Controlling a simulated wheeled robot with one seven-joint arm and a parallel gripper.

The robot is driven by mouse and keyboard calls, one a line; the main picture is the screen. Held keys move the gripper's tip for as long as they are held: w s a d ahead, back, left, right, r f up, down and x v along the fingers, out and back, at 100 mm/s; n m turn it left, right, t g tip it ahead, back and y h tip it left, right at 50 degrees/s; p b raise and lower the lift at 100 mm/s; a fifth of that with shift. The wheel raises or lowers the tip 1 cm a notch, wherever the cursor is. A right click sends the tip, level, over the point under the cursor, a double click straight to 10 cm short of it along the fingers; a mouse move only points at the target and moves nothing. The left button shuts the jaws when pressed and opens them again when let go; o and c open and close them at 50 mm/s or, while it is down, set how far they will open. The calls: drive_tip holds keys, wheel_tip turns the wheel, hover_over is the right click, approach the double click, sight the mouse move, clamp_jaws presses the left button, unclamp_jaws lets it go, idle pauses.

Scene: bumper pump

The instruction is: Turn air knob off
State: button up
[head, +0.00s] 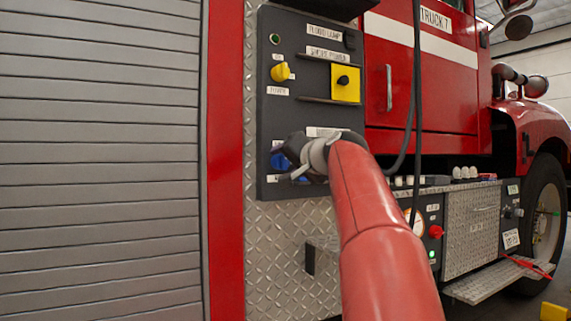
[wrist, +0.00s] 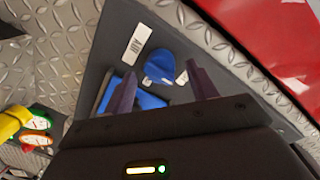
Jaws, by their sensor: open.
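The air knob, a rounded blue knob (wrist: 160,66), sits on a dark panel beside a white label (wrist: 137,44) that seems to read AIR. It also shows in the head view (head: 280,161), low on the panel and partly covered by my gripper. My gripper (wrist: 161,72) is open, with one dark finger on each side of the knob in the picture. I cannot tell whether either finger touches it. A blue plate (wrist: 147,101) lies partly hidden behind the fingers. In the head view my gripper (head: 292,163) is at the lower part of the panel.
Higher on the dark panel (head: 265,110) are a yellow knob (head: 280,72) and a yellow plate (head: 345,92) with a black knob. A black hose (head: 415,100) hangs to the right. A lower panel has a red knob (head: 436,231). A grey shutter (head: 100,160) fills the left.

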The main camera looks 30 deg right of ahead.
drive_tip(key=s, duration=0.6)
drive_tip(key=shift+s+r+b, duration=0.15)
drive_tip(key=shift+r+b, duration=0.1)
drive_tip(key=shift+b, duration=0.15)
drive_tip(key=s+a+f+n+g+p, duration=0.3)
drive_tip(key=s+a+f+g+p, duration=0.15)
drive_tip(key=s+a+f, duration=0.5)
drive_tip(key=s+a+f+n+g+p, duration=0.2)
drive_tip(key=s+a+f+g+p, duration=0.35)
drive_tip(key=f, duration=0.65)
drive_tip(key=s+a+f+n+g+p, duration=0.1)
drive_tip(key=s+a+f+n+p, duration=0.1)
drive_tip(key=s+f, duration=1)
drive_tip(key=shift+a+n+h, duration=0.3)
drive_tip(key=shift+a+n, duration=0.25)
drive_tip(key=shift+n, duration=0.15)
